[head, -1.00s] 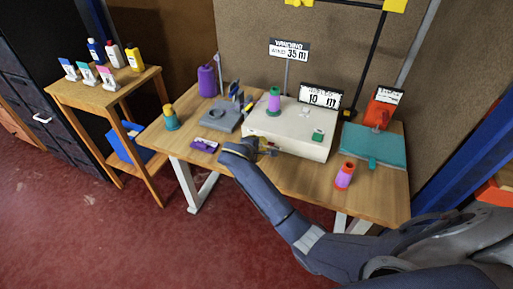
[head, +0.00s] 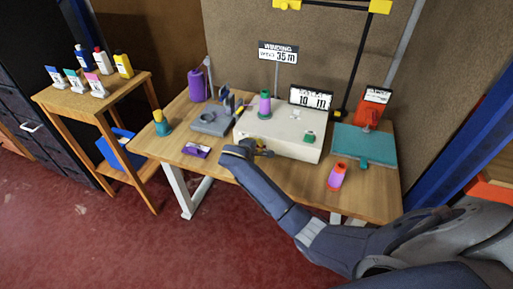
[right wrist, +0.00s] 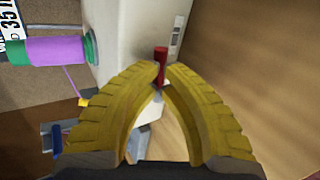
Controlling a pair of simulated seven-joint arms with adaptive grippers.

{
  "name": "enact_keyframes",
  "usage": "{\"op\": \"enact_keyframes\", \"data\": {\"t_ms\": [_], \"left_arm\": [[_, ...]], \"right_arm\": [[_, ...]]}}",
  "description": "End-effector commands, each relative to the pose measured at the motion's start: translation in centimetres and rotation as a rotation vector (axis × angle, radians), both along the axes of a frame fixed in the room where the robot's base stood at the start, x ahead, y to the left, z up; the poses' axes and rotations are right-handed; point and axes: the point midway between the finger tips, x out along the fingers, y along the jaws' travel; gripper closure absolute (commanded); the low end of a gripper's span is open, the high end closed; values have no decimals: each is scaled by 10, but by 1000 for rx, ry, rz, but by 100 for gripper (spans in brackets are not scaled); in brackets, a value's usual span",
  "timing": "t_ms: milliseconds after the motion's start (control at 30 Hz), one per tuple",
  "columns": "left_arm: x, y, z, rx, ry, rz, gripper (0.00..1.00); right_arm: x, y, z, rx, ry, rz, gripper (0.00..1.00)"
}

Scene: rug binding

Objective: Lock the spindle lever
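The red spindle lever (right wrist: 160,57) stands out from the end of the white winder box (right wrist: 130,35) in the right wrist view. My right gripper (right wrist: 162,70) has its yellow fingers drawn together, with the lever in the narrow gap between the tips. In the head view my right gripper (head: 264,153) is at the front left of the winder box (head: 280,132); the lever is too small or hidden to make out there. A spool of purple thread on a green base (head: 265,104) stands on the box. My left gripper is out of view.
A grey device (head: 211,120) and a purple-and-white packet (head: 196,150) lie left of the box. A teal mat (head: 362,146) lies at right. Bottles stand on a side table (head: 110,88).

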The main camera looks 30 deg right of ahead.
Motion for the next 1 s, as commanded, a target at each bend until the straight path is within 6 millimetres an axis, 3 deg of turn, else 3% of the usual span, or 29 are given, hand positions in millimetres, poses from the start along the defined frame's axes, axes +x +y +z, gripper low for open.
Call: {"op": "enact_keyframes", "data": {"t_ms": [600,1000], "left_arm": [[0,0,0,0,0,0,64],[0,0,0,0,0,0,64]], "right_arm": [[1,-4,-6,91,-93,0,100],[2,-3,1,91,-93,1,100]]}}
